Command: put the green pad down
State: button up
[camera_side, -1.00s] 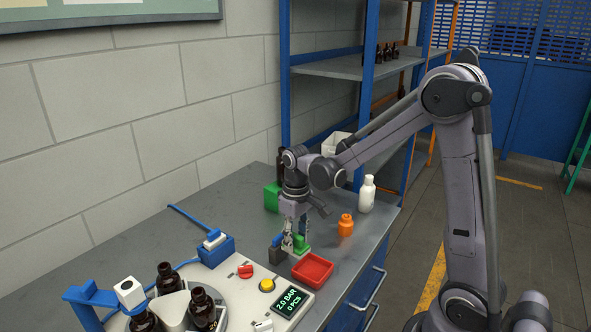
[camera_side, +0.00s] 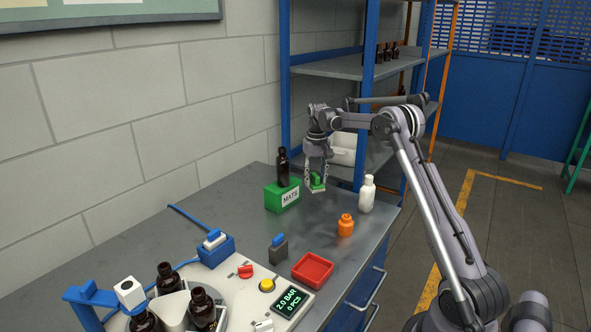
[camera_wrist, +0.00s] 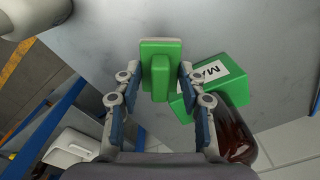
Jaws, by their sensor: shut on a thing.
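The green pad (camera_side: 318,183) has a raised green grip block and a pale underside. My gripper (camera_side: 317,174) points down and is shut on that block. In the wrist view the pad (camera_wrist: 160,48) sits between the two fingers of my gripper (camera_wrist: 160,80). It is just right of the green box marked MATS (camera_side: 283,197) in the side view, apart from it. I cannot tell whether the pad's underside touches the grey bench or hangs just above it.
A white bottle (camera_side: 367,194) and an orange jar (camera_side: 346,225) stand to the right. A red tray (camera_side: 312,270) and a grey block with a blue top (camera_side: 278,249) are nearer. Bench between is clear.

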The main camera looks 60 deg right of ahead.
jog(key=d+f+m, duration=0.1)
jog(key=d+m, duration=0.1)
jog(key=d, duration=0.7)
jog(key=shift+s+d+f, duration=0.1)
jog(key=shift+s+f, duration=0.05)
jog(key=shift+f, duration=1.6)
jog(key=shift+s+f, duration=0.15)
jog(key=shift+f, duration=1.55)
jog(key=shift+f, duration=0.65)
jog(key=o, duration=1.2)
jog(key=shift+r, duration=0.1)
